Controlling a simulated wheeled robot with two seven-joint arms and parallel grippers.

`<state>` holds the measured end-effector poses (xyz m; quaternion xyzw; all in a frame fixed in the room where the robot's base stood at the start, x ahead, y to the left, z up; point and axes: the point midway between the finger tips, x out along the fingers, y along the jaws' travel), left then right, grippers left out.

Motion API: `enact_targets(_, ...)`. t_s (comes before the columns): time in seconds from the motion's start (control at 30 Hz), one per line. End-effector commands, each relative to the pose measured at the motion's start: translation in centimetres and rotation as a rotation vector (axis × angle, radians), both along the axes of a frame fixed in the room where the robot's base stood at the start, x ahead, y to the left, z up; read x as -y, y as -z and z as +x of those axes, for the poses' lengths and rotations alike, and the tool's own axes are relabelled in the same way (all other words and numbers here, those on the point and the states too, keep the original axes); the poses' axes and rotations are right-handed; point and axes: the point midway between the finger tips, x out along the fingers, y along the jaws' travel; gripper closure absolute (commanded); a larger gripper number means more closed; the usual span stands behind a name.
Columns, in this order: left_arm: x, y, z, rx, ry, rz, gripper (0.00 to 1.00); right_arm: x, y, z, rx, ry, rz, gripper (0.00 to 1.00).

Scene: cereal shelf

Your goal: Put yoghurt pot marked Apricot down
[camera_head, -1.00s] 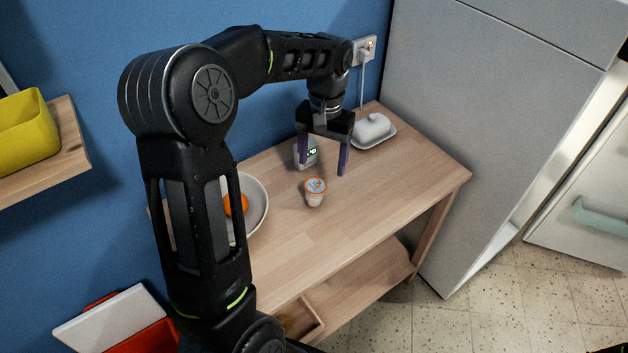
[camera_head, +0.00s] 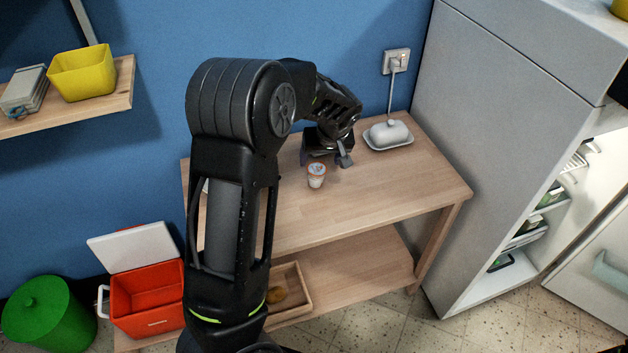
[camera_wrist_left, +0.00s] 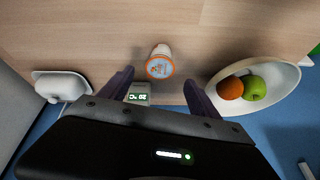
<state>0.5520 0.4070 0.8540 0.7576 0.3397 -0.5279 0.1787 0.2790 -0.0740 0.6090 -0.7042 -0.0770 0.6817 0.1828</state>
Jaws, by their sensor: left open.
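The yoghurt pot (camera_head: 317,175), white with an orange-rimmed lid, stands upright on the wooden table top (camera_head: 390,185). In the left wrist view the pot (camera_wrist_left: 160,62) stands just beyond the fingertips, with its lid facing the camera; its print is too small to read. My left gripper (camera_head: 325,160) is behind the pot, low over the table. In the left wrist view the left gripper (camera_wrist_left: 160,85) is open, its two purple fingers spread apart with nothing between them. The pot is apart from the fingers. My right gripper is not in view.
A white butter dish (camera_head: 388,134) stands at the table's back right. A bowl (camera_wrist_left: 285,78) with an orange and a green apple, and a small digital display (camera_wrist_left: 138,94), are near the gripper. The fridge (camera_head: 500,130) bounds the right. The table's front right is clear.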

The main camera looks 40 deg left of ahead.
Motion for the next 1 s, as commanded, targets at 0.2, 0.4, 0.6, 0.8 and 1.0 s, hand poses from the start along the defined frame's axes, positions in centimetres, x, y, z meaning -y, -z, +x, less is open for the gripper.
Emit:
enact_targets(0.2, 0.0, 0.0, 0.1, 0.015, -0.026, -0.008, 0.28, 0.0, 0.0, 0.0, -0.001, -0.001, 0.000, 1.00)
enact_targets(0.4, 0.0, 0.1, 0.1, 0.013, -0.025, -0.008, 0.28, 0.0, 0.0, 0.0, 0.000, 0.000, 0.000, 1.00)
enact_targets(0.6, -0.6, 2.0, 0.5, 0.010, -0.025, -0.008, 0.28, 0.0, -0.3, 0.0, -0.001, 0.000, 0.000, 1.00)
enact_targets(0.8, -0.8, 2.4, 0.7, 0.013, -0.025, -0.009, 0.28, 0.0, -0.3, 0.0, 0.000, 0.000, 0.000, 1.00)
enact_targets(1.0, -0.9, 2.6, 0.7, 0.013, -0.025, -0.008, 0.28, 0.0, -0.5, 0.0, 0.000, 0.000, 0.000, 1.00)
